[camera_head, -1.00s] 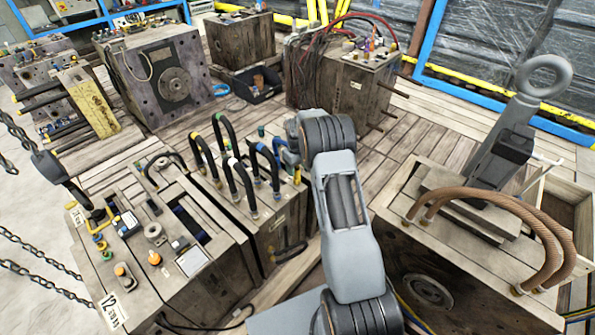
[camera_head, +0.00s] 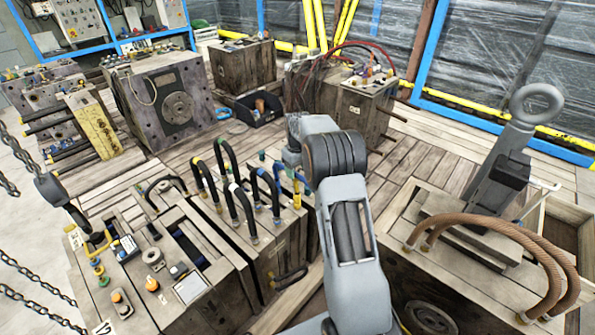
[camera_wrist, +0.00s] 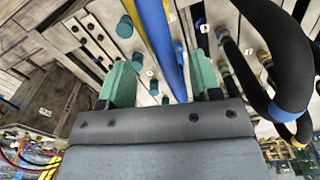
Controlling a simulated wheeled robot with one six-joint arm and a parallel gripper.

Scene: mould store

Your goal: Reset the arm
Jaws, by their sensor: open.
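My arm (camera_head: 345,215) reaches forward over the wooden-looking mould blocks in the head view, its wrist bent near the row of hoses. My gripper (camera_wrist: 162,75) shows in the wrist view with two green fingers apart. A blue and yellow hose (camera_wrist: 163,40) passes between or just beyond the fingers; I cannot tell whether it touches them. Nothing is clearly held. In the head view the fingers are mostly hidden behind the wrist.
A mould block with black looped hoses (camera_head: 232,190) stands close to my wrist. A thick black hose (camera_wrist: 272,40) curves right of the fingers. On the right, a block carries brown hoses (camera_head: 500,240) and a grey lifting eye (camera_head: 537,100). Chains (camera_head: 40,300) hang at left.

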